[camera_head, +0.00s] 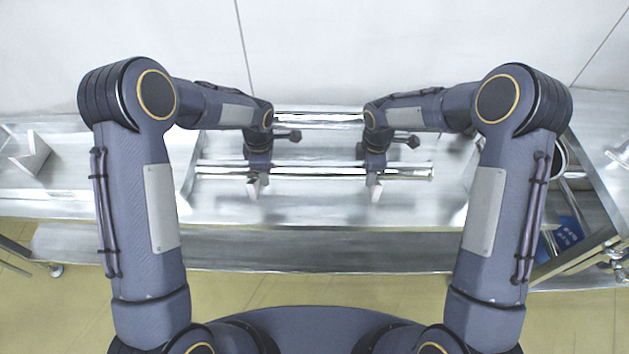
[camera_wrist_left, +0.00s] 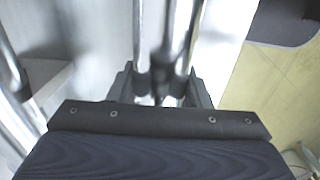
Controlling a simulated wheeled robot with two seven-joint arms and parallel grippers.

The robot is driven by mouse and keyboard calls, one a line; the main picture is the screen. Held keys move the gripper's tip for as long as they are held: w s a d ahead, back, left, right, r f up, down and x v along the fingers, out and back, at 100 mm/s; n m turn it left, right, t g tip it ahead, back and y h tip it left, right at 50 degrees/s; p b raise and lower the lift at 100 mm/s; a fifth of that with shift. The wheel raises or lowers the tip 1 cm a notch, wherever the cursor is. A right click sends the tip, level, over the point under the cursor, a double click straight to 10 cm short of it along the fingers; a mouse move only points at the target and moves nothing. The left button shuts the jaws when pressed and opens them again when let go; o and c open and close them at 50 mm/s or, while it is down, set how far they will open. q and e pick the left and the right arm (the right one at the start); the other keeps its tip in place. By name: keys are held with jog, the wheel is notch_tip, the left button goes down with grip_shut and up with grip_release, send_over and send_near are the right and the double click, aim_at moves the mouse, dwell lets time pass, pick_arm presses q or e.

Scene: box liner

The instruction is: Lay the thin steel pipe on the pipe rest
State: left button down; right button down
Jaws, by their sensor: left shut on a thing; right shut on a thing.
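A shiny, thin steel pipe (camera_head: 315,171) lies crosswise in front of me in the head view. My left gripper (camera_head: 257,172) is shut on it left of its middle, and my right gripper (camera_head: 374,172) is shut on it right of its middle. Both ends stick out past the grippers. In the left wrist view the pipe (camera_wrist_left: 145,40) runs between the fingers. I cannot tell whether it touches anything below. A V-shaped metal block (camera_head: 32,155) stands at the far left, and a similar piece (camera_head: 620,152) shows at the right edge; I cannot tell which is the pipe rest.
Another shiny pipe (camera_head: 318,118) lies behind, parallel, its ends hidden by my arms. A metal bench (camera_head: 330,210) spans the view, its front strip clear. At right are a round-rimmed opening (camera_head: 560,152), metal bars and a blue item (camera_head: 569,232). A pale wall closes the back.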

pick_arm(q)
jog(key=shift+f+b, duration=0.55)
jog(key=shift+f, duration=0.15)
pick_arm(e)
jog(key=shift+f, duration=0.7)
pick_arm(q)
jog(key=c, duration=0.7)
grip_release()
jog(key=shift+r, duration=0.1)
pick_arm(e)
jog(key=c, duration=0.7)
grip_release()
jog(key=shift+r, duration=0.1)
pick_arm(q)
notch_tip(320, 180, up, 12)
jog(key=shift+s+f, duration=0.15)
jog(key=shift+f, duration=0.05)
jog(key=shift+r, duration=0.15)
pick_arm(e)
jog(key=shift+r, duration=0.2)
jog(key=r, duration=1.1)
jog(key=shift+s+r, duration=0.2)
jog(key=shift+r, duration=0.1)
